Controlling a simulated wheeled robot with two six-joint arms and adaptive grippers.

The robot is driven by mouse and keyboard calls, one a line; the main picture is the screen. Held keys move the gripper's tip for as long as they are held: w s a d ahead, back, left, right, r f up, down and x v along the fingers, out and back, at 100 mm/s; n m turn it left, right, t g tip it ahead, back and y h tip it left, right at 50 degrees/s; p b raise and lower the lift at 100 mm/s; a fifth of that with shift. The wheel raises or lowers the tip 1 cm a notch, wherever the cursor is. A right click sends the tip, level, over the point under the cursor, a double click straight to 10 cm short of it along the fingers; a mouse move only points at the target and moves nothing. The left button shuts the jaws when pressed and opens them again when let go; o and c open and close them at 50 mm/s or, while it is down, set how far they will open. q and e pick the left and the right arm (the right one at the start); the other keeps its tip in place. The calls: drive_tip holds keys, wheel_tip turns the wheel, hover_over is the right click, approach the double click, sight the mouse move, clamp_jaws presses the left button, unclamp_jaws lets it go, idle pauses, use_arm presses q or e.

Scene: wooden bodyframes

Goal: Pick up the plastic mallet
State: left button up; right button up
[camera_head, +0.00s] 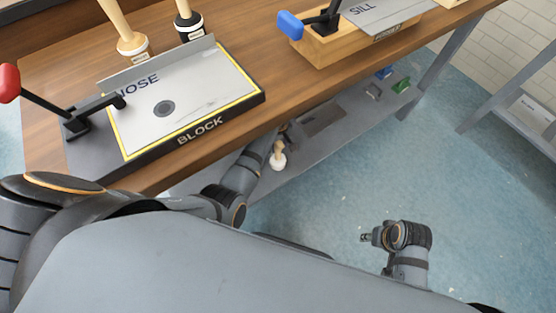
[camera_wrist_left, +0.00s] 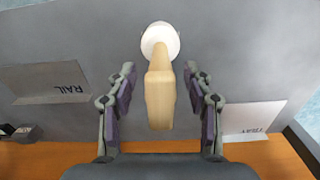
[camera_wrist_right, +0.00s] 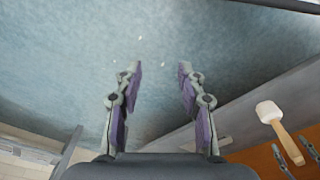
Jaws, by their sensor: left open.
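A mallet with a white head and pale wooden handle (camera_head: 278,158) is at the lower grey shelf under the bench. In the left wrist view its white head (camera_wrist_left: 160,38) is beyond the fingertips and its handle (camera_wrist_left: 160,97) runs back between them. My left gripper (camera_wrist_left: 157,77) is open around the handle, with a gap visible on each side. The mallet (camera_wrist_right: 279,124) also shows in the right wrist view, beside my left fingers. My right gripper (camera_wrist_right: 158,77) is open and empty over the blue floor, away from the shelf.
The wooden bench top (camera_head: 62,72) lies above the shelf (camera_head: 325,140).

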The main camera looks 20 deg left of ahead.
use_arm(q)
drive_tip(key=shift+f, duration=0.95)
clamp_jaws()
use_arm(e)
drive_tip(key=shift+s+a+r, duration=0.1)
drive_tip(key=shift+a+r, duration=0.05)
drive_tip(key=shift+r, duration=0.35)
drive_tip(key=shift+s+a+r, duration=0.1)
drive_tip(key=shift+a+r, duration=0.05)
drive_tip(key=shift+r, duration=0.3)
use_arm(q)
drive_tip(key=shift+r, duration=0.1)
